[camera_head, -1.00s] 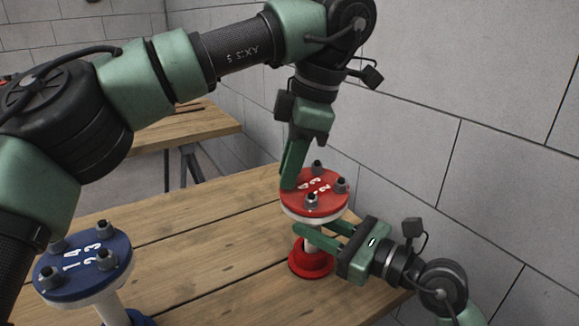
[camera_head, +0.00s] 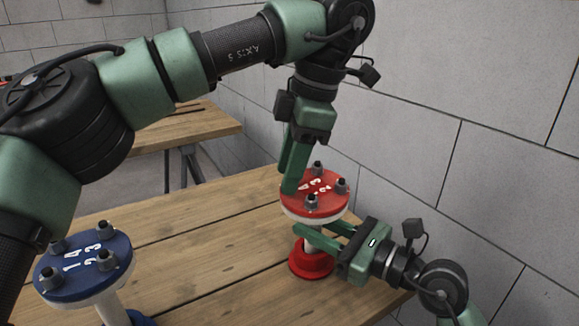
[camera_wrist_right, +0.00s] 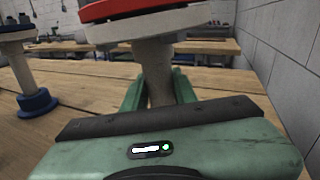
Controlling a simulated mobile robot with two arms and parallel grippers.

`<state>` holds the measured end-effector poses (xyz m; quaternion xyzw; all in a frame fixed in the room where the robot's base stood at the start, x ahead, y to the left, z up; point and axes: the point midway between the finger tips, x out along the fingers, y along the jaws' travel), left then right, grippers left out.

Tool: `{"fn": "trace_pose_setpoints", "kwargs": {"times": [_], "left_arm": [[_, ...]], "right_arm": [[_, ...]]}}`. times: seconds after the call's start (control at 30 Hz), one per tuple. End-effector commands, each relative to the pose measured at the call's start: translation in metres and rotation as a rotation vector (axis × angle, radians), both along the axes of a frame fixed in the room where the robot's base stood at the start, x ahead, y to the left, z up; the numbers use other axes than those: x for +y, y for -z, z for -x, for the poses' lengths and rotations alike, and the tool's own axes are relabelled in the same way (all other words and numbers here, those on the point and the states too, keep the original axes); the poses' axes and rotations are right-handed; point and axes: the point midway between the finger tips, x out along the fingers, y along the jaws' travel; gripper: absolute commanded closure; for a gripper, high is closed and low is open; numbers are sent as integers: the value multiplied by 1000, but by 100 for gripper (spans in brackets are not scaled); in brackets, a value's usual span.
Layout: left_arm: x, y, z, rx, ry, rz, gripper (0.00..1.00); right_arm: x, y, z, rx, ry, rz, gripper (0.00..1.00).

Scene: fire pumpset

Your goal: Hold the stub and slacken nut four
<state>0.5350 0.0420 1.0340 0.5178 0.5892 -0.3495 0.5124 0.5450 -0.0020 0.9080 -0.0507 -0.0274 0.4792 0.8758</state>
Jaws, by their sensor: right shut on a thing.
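The red flange (camera_head: 325,205) tops a pale upright stub (camera_wrist_right: 158,82) on a red foot (camera_head: 312,262) at the table's right. Nuts show at its back (camera_head: 318,168), right (camera_head: 341,186) and front (camera_head: 311,202). My left gripper (camera_head: 291,188) points down at the flange's left edge, its fingers covering the spot where another nut would sit. Whether they grip that nut is hidden. My right gripper (camera_head: 310,234) comes in from the right below the flange, shut on the stub. Its fingers show on both sides of the stub in the right wrist view (camera_wrist_right: 160,88).
A blue flange (camera_head: 82,266) with several nuts and painted numbers stands at the near left. The wooden table (camera_head: 190,235) is clear between the two flanges. A grey block wall (camera_head: 440,110) runs close along the right. Another wooden table (camera_head: 200,128) stands behind.

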Motion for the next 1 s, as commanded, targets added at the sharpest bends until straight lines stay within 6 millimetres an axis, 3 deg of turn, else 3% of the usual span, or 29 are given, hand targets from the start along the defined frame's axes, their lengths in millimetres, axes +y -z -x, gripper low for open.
{"fn": "trace_pose_setpoints", "kwargs": {"times": [0.17,0.6,1.0], "left_arm": [[-2,-4,1,0,1,0,61],[-17,-64,4,-1,-2,-3,61],[-19,-72,4,1,0,1,61]], "right_arm": [[0,0,0,0,1,1,100],[0,0,0,1,0,1,100],[0,0,0,0,0,0,100]]}}
